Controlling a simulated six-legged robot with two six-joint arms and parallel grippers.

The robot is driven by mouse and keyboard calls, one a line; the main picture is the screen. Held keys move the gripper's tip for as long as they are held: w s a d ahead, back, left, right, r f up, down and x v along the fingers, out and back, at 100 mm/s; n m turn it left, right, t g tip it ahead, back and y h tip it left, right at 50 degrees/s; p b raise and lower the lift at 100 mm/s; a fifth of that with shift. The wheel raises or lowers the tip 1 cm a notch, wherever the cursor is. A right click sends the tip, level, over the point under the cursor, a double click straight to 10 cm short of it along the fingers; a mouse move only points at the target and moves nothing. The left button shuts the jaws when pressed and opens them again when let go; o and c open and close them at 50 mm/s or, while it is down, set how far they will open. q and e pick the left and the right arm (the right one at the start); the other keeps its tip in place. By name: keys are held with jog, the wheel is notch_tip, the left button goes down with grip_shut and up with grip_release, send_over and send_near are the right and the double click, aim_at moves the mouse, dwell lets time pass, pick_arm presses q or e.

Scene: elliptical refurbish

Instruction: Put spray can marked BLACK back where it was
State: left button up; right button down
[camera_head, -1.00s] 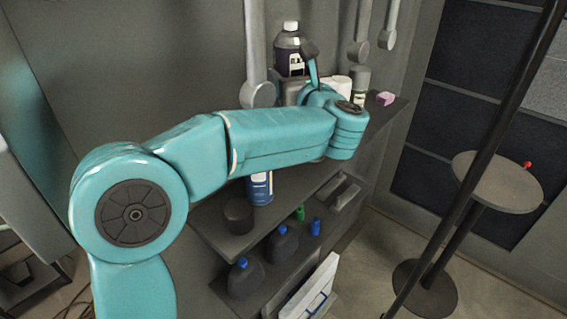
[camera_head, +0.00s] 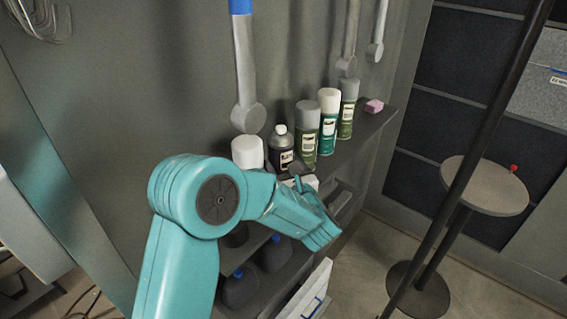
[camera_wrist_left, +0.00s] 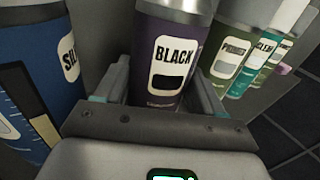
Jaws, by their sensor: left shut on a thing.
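The spray can marked BLACK (camera_head: 281,150) has a dark purple body and a pale cap, and stands upright in the row of cans on the shelf. In the left wrist view its BLACK label (camera_wrist_left: 173,57) faces the camera. My left gripper (camera_wrist_left: 162,88) is shut on this can, one finger on each side. In the head view my left arm comes in low in front of the shelf, and its hand hides the can's lower part. Whether the can's base touches the shelf is hidden. My right gripper is not in view.
A blue can (camera_wrist_left: 42,70) stands left of the BLACK can; its white cap shows in the head view (camera_head: 247,152). To the right stand a PRIMER can (camera_head: 307,132), a CLEAR can (camera_head: 328,122) and another green can (camera_head: 347,108). A pink block (camera_head: 374,106) lies at the shelf's right end.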

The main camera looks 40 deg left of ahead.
pick_arm(q)
jog(key=shift+w+a+f, duration=0.1)
jog(key=shift+s+b, duration=0.2)
jog(key=shift+b, duration=0.15)
jog(key=o, duration=1.4)
jog(key=shift+w+f, duration=0.1)
jog(key=shift+w, duration=0.1)
jog(key=shift+c, duration=0.2)
jog(key=shift+s, duration=0.2)
jog(key=shift+r, duration=0.25)
jog(key=b+v, duration=0.4)
jog(key=v, duration=0.8)
